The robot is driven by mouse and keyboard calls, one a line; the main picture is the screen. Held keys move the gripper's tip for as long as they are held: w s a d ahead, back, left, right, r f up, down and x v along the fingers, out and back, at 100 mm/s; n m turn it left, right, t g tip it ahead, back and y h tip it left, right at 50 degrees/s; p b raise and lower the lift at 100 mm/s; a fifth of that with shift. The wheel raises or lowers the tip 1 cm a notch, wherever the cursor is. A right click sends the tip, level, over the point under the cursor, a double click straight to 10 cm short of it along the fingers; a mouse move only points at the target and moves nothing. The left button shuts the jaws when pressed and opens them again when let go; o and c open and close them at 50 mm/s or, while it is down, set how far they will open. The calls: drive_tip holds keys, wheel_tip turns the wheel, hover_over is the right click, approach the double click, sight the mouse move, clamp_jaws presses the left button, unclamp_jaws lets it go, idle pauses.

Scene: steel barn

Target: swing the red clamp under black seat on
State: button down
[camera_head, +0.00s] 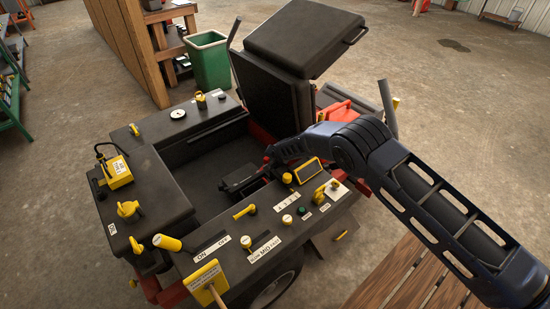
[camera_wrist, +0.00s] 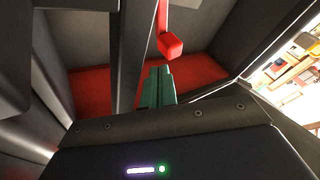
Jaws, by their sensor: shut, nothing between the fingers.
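The red clamp (camera_wrist: 172,43) shows in the wrist view as a red bar ending in a block-shaped knob, hanging near the top centre. My gripper (camera_wrist: 160,72) has its green fingers closed together with nothing between them. The fingertips are just below and slightly left of the knob in the picture; I cannot tell whether they touch it. In the head view the black seat (camera_head: 305,38) has a flat upper panel with a handle, above a dark upright panel (camera_head: 277,100). My arm reaches into the machine below the seat, and the clamp cannot be made out there.
In the wrist view a dark upright bar (camera_wrist: 130,60) stands close left of the fingers, with a red surface (camera_wrist: 200,75) behind. In the head view, black consoles with yellow controls (camera_head: 128,209) surround the footwell. A green bin (camera_head: 208,62) stands behind; a wooden slatted surface (camera_head: 405,275) is at lower right.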

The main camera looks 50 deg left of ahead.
drive_tip(key=shift+x, duration=1.3)
drive_tip(key=shift+a, duration=0.1)
drive_tip(key=shift+a, duration=0.4)
drive_tip(key=shift+w+v, duration=0.15)
drive_tip(key=shift+v, duration=2.3)
drive_tip(key=shift+w+v, duration=0.15)
drive_tip(key=shift+v, duration=2.35)
drive_tip(key=shift+d, duration=0.1)
drive_tip(key=shift+d, duration=0.1)
